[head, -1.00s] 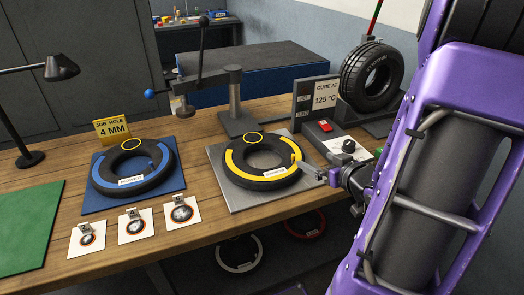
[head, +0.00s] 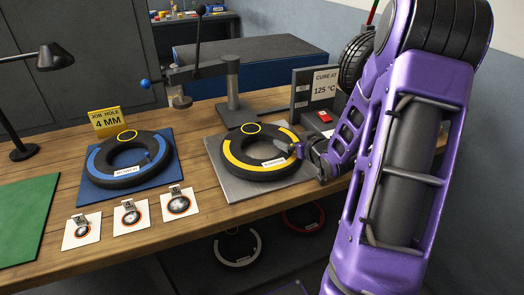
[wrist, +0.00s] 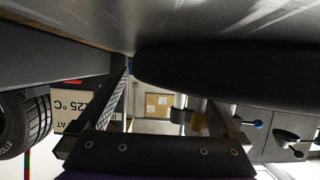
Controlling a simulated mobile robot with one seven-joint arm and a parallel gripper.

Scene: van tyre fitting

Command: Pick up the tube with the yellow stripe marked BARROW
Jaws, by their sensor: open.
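The tube with the yellow stripe (head: 232,152) lies flat on a grey plate (head: 227,190) on the bench. It is black, with a white label too small to read and a yellow ring at its back. My gripper (head: 298,149) is at the tube's right edge in the head view. The right fingertip is hidden behind that dark side. I cannot tell whether the fingers touch it.
A blue-striped tube (head: 101,163) lies on a blue mat (head: 88,200) to the left, behind several photo cards (head: 130,215). A clamp post (head: 232,85) stands behind the plate. The cure sign (head: 318,88) and a tyre (head: 352,60) are close to my arm. More tubes (head: 238,248) lie below.

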